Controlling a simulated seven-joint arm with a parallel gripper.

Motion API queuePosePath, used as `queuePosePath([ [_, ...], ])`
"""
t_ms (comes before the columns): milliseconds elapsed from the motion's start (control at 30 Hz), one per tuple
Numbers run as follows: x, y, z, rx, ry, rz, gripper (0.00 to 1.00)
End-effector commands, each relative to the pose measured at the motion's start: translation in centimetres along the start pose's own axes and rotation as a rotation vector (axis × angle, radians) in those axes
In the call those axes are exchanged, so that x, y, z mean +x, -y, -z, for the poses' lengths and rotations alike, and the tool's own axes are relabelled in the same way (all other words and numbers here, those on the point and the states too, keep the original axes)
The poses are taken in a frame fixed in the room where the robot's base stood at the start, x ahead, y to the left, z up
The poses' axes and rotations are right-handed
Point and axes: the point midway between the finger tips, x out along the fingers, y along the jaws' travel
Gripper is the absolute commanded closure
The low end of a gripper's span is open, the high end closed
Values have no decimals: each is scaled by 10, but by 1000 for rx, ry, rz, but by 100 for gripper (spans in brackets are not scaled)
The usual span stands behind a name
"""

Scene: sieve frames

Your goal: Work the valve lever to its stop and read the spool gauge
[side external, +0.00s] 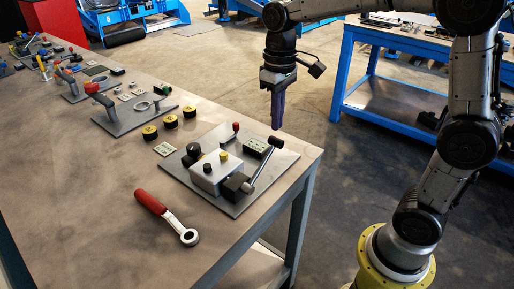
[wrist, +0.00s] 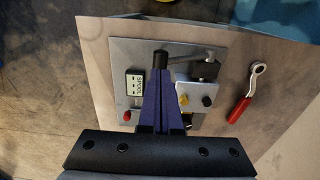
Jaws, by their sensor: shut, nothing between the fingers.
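The valve unit sits on a grey plate (side external: 228,205) near the table corner. Its lever (side external: 262,165) slants from a dark pivot block (side external: 236,187) to a black knob (side external: 276,142). The knob also shows in the wrist view (wrist: 160,57), just ahead of my fingertips. My gripper (side external: 277,127) has purple fingers pointing down, shut and empty, close above the knob in the side view; I cannot tell whether they touch. A small gauge (side external: 255,146) with a pale face lies behind the valve block (side external: 214,173). It shows in the wrist view (wrist: 134,85), but its reading is too small to make out.
A red-handled ring wrench (side external: 152,203) lies on the table (side external: 110,190) in front of the plate. Yellow-and-black round pieces (side external: 170,122) and other plates with red-handled parts (side external: 100,95) stand farther left. A red-topped post (side external: 236,127) stands on the valve plate's far side.

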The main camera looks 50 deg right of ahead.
Motion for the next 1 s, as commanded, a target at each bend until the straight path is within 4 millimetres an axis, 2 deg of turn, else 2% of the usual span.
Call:
queuePosePath([
  [267,2,0,0,0,1,0,100],
  [1000,28,0,0,0,1,0,100],
])
